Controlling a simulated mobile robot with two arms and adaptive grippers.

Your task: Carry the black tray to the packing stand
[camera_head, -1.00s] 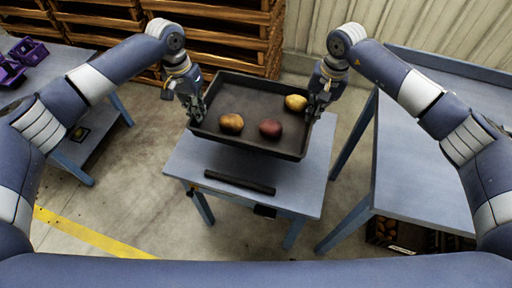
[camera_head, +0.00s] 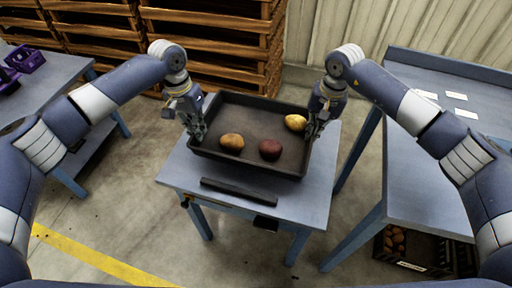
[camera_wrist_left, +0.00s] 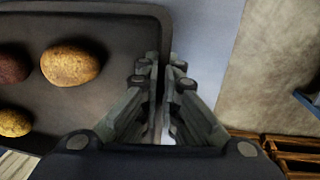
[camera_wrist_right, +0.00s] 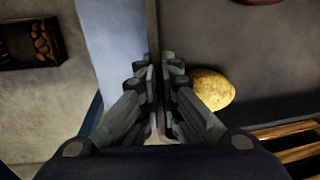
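The black tray (camera_head: 222,165) is level over the small blue-topped stand (camera_head: 312,190). Whether it touches the top is hard to tell. It holds a brown potato (camera_head: 232,141), a red potato (camera_head: 270,149) and a yellow potato (camera_head: 295,122). My left gripper (camera_head: 199,132) is shut on the tray's left wall; the wall also shows between its fingers in the left wrist view (camera_wrist_left: 160,85). My right gripper (camera_head: 314,130) is shut on the right wall, seen between the fingers in the right wrist view (camera_wrist_right: 155,82).
A black bar (camera_head: 238,191) lies along the stand's front edge. A blue table with white labels (camera_head: 425,190) is at right, with a crate of potatoes (camera_head: 398,250) beneath. A table with purple baskets (camera_head: 25,60) is at left. Wooden pallet racks (camera_head: 215,40) stand behind.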

